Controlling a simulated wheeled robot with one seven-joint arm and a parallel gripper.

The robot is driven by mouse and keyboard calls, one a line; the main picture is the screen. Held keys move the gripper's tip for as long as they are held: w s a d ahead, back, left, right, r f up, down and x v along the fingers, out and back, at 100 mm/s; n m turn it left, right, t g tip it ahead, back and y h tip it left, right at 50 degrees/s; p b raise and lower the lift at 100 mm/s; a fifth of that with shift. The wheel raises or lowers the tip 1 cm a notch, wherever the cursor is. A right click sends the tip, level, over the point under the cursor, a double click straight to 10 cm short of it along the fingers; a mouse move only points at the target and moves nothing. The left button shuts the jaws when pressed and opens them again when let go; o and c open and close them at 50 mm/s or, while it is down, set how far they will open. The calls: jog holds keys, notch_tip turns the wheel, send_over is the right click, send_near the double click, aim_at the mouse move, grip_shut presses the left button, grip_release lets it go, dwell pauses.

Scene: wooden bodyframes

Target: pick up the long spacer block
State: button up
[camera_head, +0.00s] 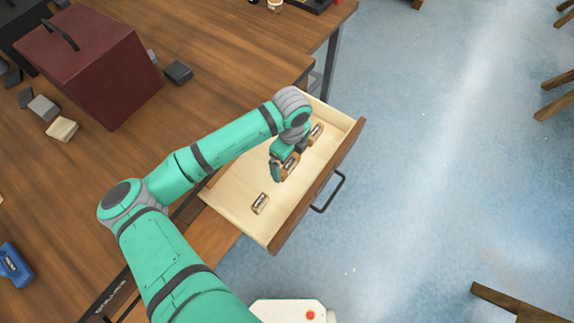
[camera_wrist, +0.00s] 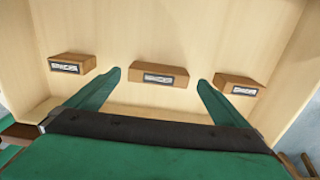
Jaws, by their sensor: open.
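Three wooden blocks with dark-framed labels sit in the open drawer (camera_head: 235,187). The middle block (camera_head: 291,166) looks the longest, so I take it as the long spacer block. In the wrist view the long spacer block (camera_wrist: 159,75) lies between and slightly beyond the fingertips of my gripper (camera_wrist: 159,80), with a gap on each side. In the head view my gripper (camera_head: 284,167) is over the drawer at this block and partly hides it. My gripper is open and holds nothing.
One shorter block (camera_head: 260,203) lies nearer the drawer's front-left end, another (camera_head: 316,131) toward the far end. They flank the middle block in the wrist view, left (camera_wrist: 72,64) and right (camera_wrist: 236,86). Drawer walls bound the space. A red box (camera_head: 85,60) stands on the bench.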

aim_at(289, 163)
jog(key=shift+a+f, duration=0.2)
jog(key=shift+f, duration=1.35)
jog(key=c, duration=1.2)
jog(key=shift+o, duration=0.2)
jog(key=shift+r, duration=0.2)
jog(key=shift+r, duration=0.55)
jog(key=s+a+r, duration=0.2)
jog(key=s+r, duration=0.9)
jog(key=s, duration=0.2)
jog(key=shift+s+a+r, duration=0.3)
jog(key=shift+s+a, duration=0.05)
